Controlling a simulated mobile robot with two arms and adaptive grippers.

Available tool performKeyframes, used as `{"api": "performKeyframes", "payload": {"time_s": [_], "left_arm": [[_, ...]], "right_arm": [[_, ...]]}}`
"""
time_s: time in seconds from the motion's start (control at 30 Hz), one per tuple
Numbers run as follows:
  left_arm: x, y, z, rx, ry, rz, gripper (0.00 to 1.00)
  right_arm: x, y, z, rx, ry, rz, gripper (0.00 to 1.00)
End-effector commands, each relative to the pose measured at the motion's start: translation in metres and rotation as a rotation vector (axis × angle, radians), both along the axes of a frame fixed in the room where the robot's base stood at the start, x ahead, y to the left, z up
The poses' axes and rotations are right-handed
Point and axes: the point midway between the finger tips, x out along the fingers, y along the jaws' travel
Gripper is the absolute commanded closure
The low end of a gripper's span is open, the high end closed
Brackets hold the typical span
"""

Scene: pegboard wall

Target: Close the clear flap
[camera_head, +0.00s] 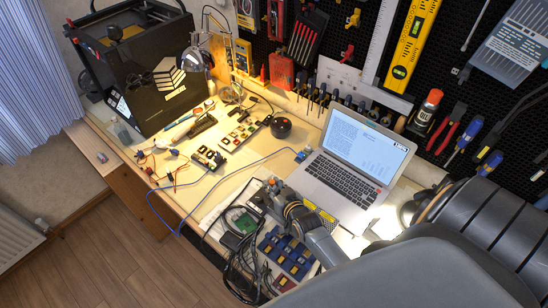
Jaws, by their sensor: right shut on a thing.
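My right gripper (266,199) reaches in from the right over the front of the workbench. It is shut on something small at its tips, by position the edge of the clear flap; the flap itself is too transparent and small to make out. Just below the gripper lies an organizer with blue compartments (287,252), partly hidden by my wrist. A device with a round green face (240,221) lies to the left of the gripper. I cannot tell how far the flap stands open. My left gripper is out of view.
An open laptop (345,183) stands close to the right of my gripper. Black cables (236,262) hang at the bench's front edge. A blue cable (222,179), circuit boards (240,132) and a lamp (196,61) are further back. Tools hang on the pegboard (345,42).

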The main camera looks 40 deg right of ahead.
Motion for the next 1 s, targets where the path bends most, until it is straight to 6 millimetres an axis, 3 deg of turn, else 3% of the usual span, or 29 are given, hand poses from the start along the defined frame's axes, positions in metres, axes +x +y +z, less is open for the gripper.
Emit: {"api": "performKeyframes", "payload": {"time_s": [0.3,0.8,0.83,0.9,1.0], "left_arm": [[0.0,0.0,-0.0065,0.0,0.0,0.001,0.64],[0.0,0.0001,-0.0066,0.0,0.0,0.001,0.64],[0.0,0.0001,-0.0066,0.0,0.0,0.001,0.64],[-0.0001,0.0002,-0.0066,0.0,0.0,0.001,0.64],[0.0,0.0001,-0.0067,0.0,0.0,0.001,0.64]], "right_arm": [[0.0006,-0.0036,-0.002,-0.106,-0.036,-0.007,1.0],[0.0023,-0.0039,0.001,-0.123,-0.048,-0.007,1.0],[0.0023,-0.0039,0.001,-0.123,-0.048,-0.007,0.74],[0.0021,-0.0035,0.0005,-0.122,-0.047,-0.007,0.6],[0.0015,-0.0023,-0.0006,-0.12,-0.044,-0.006,0.57]]}}
